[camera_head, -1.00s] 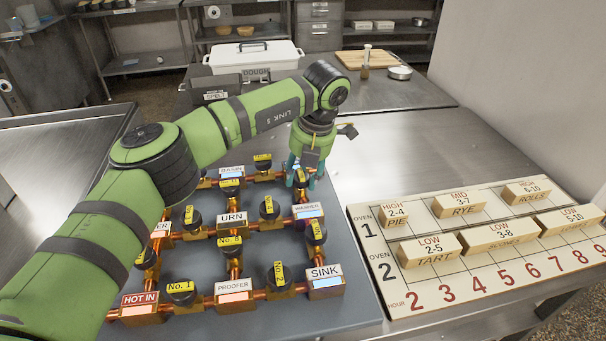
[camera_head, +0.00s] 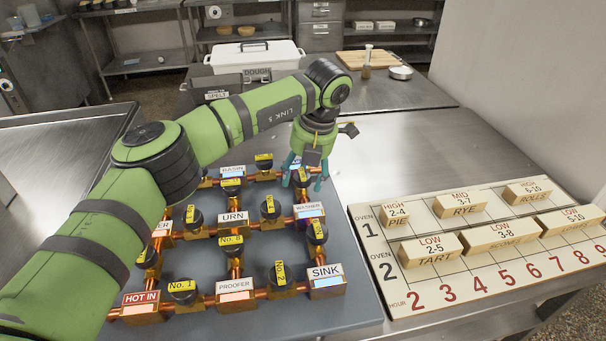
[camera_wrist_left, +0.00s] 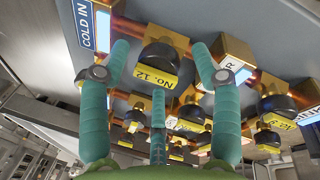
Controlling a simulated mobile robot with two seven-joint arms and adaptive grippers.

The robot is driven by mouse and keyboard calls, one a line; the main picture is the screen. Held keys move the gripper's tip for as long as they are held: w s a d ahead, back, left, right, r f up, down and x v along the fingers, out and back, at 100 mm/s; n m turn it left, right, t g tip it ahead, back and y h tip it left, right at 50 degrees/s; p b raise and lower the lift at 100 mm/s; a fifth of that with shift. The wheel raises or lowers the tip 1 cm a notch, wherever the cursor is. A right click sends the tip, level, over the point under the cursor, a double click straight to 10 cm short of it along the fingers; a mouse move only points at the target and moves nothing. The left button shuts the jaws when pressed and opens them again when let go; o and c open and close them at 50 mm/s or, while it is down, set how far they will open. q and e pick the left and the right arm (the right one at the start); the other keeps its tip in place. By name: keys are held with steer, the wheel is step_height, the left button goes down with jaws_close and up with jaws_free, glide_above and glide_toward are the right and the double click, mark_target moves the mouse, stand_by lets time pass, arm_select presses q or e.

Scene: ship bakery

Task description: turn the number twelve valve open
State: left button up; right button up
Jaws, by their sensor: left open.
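The number twelve valve (camera_wrist_left: 160,56) shows in the left wrist view as a black knob with a yellow "No. 12" label on a copper pipe. In the head view my left gripper hides most or all of it. My left gripper (camera_head: 305,180) is open, with teal fingers spread at the far right corner of the pipe board. In the left wrist view, its fingers (camera_wrist_left: 160,60) stand on either side of the knob, with a third finger below it; I see no clear contact. I cannot tell whether the valve is open. My right gripper is not in view.
The grey pipe board (camera_head: 355,305) carries several other black knobs and boxes, including the washer box (camera_head: 308,215) and sink box (camera_head: 326,283). A "COLD IN" box (camera_wrist_left: 103,30) is beside the valve. An oven schedule board (camera_head: 400,295) with wooden blocks lies to the right.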

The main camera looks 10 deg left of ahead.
arm_select(q)
steer(key=v, duration=1.1)
steer(key=shift+s+r, duration=0.15)
steer(key=shift+r, duration=0.1)
